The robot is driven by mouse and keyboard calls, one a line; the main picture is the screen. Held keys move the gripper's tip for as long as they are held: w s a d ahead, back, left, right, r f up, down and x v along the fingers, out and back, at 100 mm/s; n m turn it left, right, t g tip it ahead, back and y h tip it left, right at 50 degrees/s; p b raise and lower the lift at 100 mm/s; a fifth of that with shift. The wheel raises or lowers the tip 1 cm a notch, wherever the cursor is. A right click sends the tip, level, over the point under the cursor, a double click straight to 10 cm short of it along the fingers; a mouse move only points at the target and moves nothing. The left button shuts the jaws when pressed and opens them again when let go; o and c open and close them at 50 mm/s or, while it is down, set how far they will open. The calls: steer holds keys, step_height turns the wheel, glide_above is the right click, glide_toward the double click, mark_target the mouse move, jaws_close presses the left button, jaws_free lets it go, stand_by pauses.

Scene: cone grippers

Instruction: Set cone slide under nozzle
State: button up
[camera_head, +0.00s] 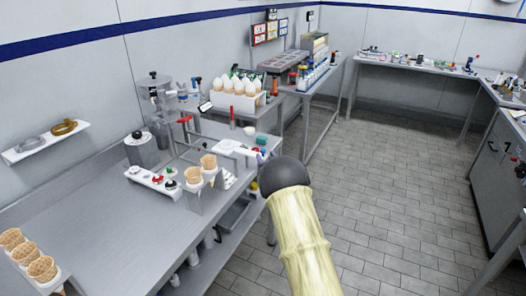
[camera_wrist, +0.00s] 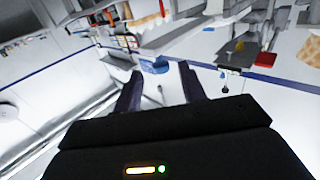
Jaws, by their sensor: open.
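A clear stand with two waffle cones (camera_head: 208,168) is at the front edge of the steel bench. I cannot tell for sure whether this stand is the cone slide. A grey and clear dispenser-like machine (camera_head: 157,95) stands behind it against the wall; its nozzle is too small to make out. Blurred tan cone-like shapes (camera_wrist: 148,24) are beyond the fingers at the top of the wrist view.
More cones (camera_head: 40,268) stand in a rack at the lower left. A white rack of filled cones (camera_head: 236,92) is further back. The bench (camera_head: 110,230) is bare at front left. Tiled floor (camera_head: 400,190) is free on the right. A red block (camera_wrist: 265,60) shows in the wrist view.

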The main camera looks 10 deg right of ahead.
mark_target(263, 153)
steer(key=shift+w+a+p, duration=0.2)
steer(key=shift+w, duration=0.95)
steer(key=shift+w+a+p, duration=0.15)
steer(key=shift+w, duration=0.95)
jaws_close()
